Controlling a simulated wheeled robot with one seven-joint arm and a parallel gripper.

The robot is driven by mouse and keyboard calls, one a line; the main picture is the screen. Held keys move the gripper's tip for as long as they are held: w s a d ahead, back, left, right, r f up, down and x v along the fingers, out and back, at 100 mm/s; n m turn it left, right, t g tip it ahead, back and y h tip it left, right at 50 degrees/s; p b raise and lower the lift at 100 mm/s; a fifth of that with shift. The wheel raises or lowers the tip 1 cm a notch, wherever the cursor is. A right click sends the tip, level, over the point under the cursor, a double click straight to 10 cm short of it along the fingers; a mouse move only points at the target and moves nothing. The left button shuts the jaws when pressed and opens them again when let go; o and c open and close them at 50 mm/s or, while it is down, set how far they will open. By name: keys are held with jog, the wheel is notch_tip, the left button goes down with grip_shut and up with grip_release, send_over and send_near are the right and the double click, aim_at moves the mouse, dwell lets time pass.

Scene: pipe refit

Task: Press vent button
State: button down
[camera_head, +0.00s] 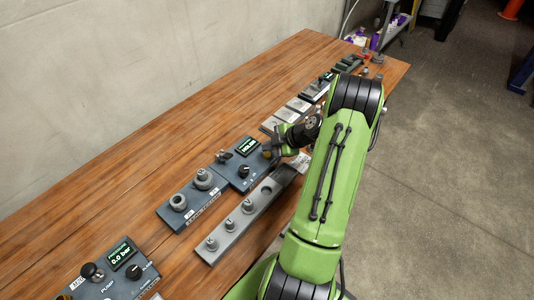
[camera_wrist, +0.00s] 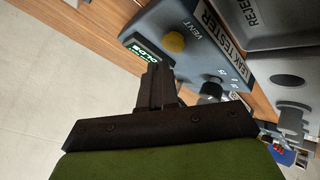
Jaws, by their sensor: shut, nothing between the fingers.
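The vent button is a yellow round cap (camera_wrist: 173,42) beside the word VENT on the blue-grey leak tester (camera_wrist: 205,62) in the wrist view. In the head view the leak tester (camera_head: 236,178) sits mid-table with a lit green display (camera_head: 247,145) and a dark knob (camera_head: 244,171); the yellow button (camera_head: 267,154) is partly hidden by my gripper. My gripper (camera_wrist: 157,84) is shut and empty. In the head view my gripper (camera_head: 278,150) is close over the tester's right edge. In the wrist view its tips appear near the button but apart from it.
A fixture (camera_head: 182,219) with round fittings adjoins the tester on the left. A grey rack (camera_head: 236,238) with several fittings lies in front. A pump panel (camera_head: 118,284) reading 0.0 bar is at bottom left. Several plates (camera_head: 298,104) stand farther back. The table's wall side is bare wood.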

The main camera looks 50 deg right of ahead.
aim_at(269, 155)
dwell(0.3)
jog(key=shift+f+b, duration=0.45)
jog(key=shift+b, duration=0.45)
jog(key=shift+f+b, duration=0.4)
jog(key=shift+b, duration=0.2)
dwell(0.4)
jog(key=shift+r, duration=0.85)
jog(key=shift+r, duration=0.1)
jog(key=shift+r+p, duration=1.2)
jog(key=shift+r, duration=1.3)
jog(key=shift+f, duration=0.1)
